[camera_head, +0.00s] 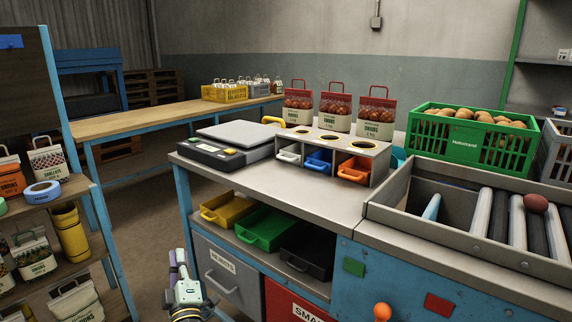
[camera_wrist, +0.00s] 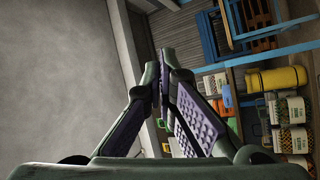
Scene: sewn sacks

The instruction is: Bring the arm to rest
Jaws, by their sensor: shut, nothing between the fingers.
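My gripper (camera_head: 178,262) shows at the bottom of the head view, pointing up, in front of the workbench and left of its grey drawer. In the wrist view my gripper (camera_wrist: 164,62) has its two fingers brought together at the tips, with nothing between them. It touches nothing that I can see. Most of my arm is below the picture's edge.
The metal workbench (camera_head: 330,192) carries a scale (camera_head: 222,142), three onion sacks (camera_head: 336,110) on a bin rack, and a green crate (camera_head: 470,142). Left stands a shelf (camera_head: 72,190) with sacks and tape. Open floor (camera_head: 150,215) lies between shelf and bench.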

